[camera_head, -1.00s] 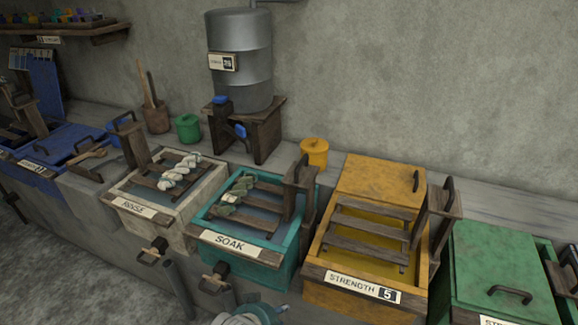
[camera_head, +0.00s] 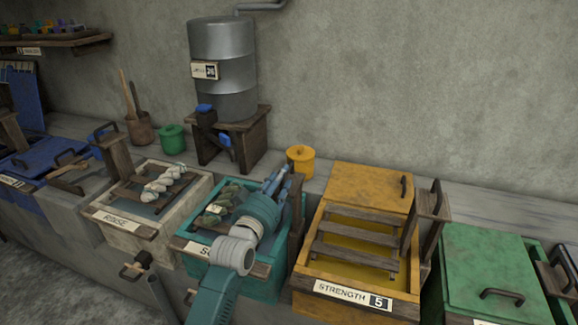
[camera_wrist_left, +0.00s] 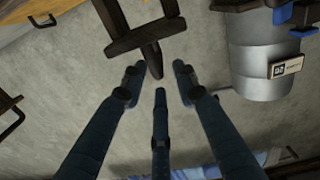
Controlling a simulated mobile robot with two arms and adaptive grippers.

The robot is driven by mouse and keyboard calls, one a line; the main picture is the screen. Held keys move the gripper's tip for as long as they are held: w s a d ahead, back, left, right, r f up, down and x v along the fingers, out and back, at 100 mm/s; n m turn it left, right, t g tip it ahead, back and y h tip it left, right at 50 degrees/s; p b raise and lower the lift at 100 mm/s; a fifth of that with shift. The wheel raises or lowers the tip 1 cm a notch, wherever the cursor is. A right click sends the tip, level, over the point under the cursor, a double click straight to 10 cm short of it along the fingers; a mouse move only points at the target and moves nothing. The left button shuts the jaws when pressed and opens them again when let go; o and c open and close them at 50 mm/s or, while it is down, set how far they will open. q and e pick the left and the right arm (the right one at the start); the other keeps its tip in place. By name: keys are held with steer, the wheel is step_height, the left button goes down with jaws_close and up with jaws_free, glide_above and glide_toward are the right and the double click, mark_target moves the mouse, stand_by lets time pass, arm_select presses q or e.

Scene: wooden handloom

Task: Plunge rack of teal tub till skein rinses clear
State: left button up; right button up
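The teal tub (camera_head: 262,285), labelled SOAK, stands in the row between the white RINSE tub and the yellow tub. Its slatted wooden rack holds a green-and-white skein (camera_head: 219,208), partly covered by my left arm. The rack's upright post (camera_head: 296,212) at the tub's right side is mostly hidden behind my gripper. My left gripper (camera_head: 279,180) is above the tub's right back part, near the post. In the left wrist view, its fingers (camera_wrist_left: 158,76) are spread and empty, and a dark wooden frame with a handle (camera_wrist_left: 152,58) shows just beyond the tips. My right gripper is out of view.
The white RINSE tub (camera_head: 110,227) holds a pale skein (camera_head: 165,182). The yellow tub (camera_head: 308,268) and a green-lidded tub (camera_head: 490,265) stand to the right. A metal drum (camera_head: 223,68) on a wooden stand and a yellow pot (camera_head: 300,158) are behind.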

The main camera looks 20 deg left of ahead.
mark_target(289, 164)
arm_select(q)
steer(key=w, duration=0.7)
steer(key=shift+w+d+f, duration=0.1)
steer(key=shift+w+d, duration=0.05)
steer(key=shift+w, duration=0.2)
jaws_close()
